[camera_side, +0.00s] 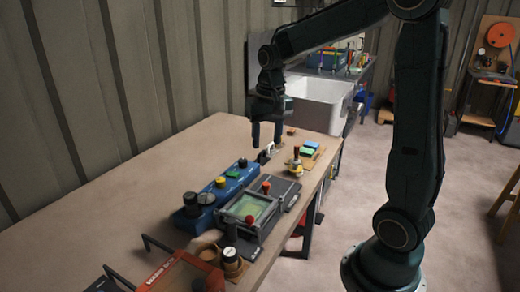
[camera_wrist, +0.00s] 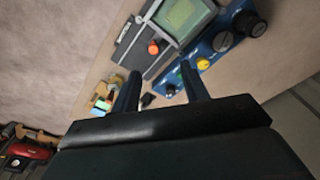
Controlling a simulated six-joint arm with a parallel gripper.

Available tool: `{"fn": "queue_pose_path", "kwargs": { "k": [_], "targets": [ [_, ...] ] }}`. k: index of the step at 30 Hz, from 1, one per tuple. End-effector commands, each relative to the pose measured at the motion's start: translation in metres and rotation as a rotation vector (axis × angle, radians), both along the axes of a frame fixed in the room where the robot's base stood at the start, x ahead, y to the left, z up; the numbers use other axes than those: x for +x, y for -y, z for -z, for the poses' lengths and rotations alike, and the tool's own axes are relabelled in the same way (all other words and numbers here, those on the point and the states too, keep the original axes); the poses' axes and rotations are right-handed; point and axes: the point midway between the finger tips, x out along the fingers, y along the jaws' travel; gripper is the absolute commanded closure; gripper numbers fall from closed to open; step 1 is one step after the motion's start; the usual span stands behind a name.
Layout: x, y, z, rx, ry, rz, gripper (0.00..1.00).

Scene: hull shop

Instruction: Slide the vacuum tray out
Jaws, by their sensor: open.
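My gripper (camera_side: 266,143) is above the far end of the table, fingers pointing down. In the wrist view its two fingers (camera_wrist: 160,80) are apart with nothing held between them. A dark grey unit (camera_side: 247,212) with a greenish window and orange-red knobs sits on the table, nearer the side camera than my gripper; it also shows in the wrist view (camera_wrist: 137,46). A red frame-like tray (camera_side: 160,273) with pale lettering and dark handles lies at the near end, partly cut off. I cannot tell which of these is the vacuum tray.
A long blue box (camera_side: 215,191) with knobs lies beside the grey unit. Green and blue blocks (camera_side: 309,149) and a yellow-based, red-topped piece (camera_side: 296,163) are near the table's right edge. A white basin (camera_side: 318,103) stands beyond. The table's left side (camera_side: 120,205) is clear.

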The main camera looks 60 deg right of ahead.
Motion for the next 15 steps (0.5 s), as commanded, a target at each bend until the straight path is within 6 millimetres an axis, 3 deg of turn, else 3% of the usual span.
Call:
{"fn": "queue_pose_path", "kwargs": {
  "k": [6,15],
  "targets": [
    [0.017,0.029,0.026,0.026,-0.057,0.097,0.55],
    [0.021,0.039,0.036,0.034,-0.075,0.132,0.55]
  ]
}}
